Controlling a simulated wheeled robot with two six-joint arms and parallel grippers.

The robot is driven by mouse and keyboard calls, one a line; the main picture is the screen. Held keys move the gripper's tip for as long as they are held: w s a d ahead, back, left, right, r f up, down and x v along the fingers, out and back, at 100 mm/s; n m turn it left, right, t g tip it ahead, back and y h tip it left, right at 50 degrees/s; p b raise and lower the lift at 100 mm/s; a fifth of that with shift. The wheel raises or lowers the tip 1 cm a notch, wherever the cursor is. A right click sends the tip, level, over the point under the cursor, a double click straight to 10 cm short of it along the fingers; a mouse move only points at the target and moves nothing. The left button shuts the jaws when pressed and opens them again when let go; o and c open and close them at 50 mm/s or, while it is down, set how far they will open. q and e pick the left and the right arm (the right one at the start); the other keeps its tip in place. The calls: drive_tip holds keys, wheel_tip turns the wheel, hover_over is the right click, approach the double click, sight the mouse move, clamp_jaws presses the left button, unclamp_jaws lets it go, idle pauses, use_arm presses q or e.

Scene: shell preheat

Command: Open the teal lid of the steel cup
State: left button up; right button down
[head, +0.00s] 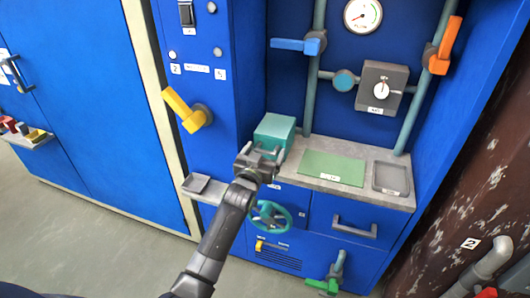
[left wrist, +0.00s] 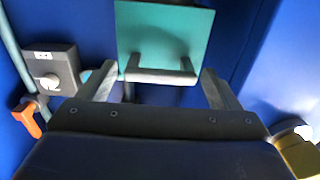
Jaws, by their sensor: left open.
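A teal block-shaped piece (head: 275,131), which looks like the lid, stands at the back left of the grey counter. In the left wrist view it is a flat teal panel (left wrist: 163,32) with a grey bar handle (left wrist: 160,76) along its near edge. My left gripper (head: 260,160) is close in front of it. Its fingers (left wrist: 158,84) are open, one on each side of the handle, with gaps showing; nothing is held. The panel appears shut. I cannot make out the steel cup's body; the gripper covers part of that area. My right gripper is not in view.
A green mat (head: 331,168) and a grey tray (head: 391,177) lie right of the gripper on the counter. A teal wheel (head: 271,216) is below it. A yellow lever (head: 186,110) sticks out left. Pipes and a blue lever (head: 292,45) are above.

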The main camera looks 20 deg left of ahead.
use_arm(q)
drive_tip(key=shift+w, duration=0.35)
drive_tip(key=shift+c, duration=0.2)
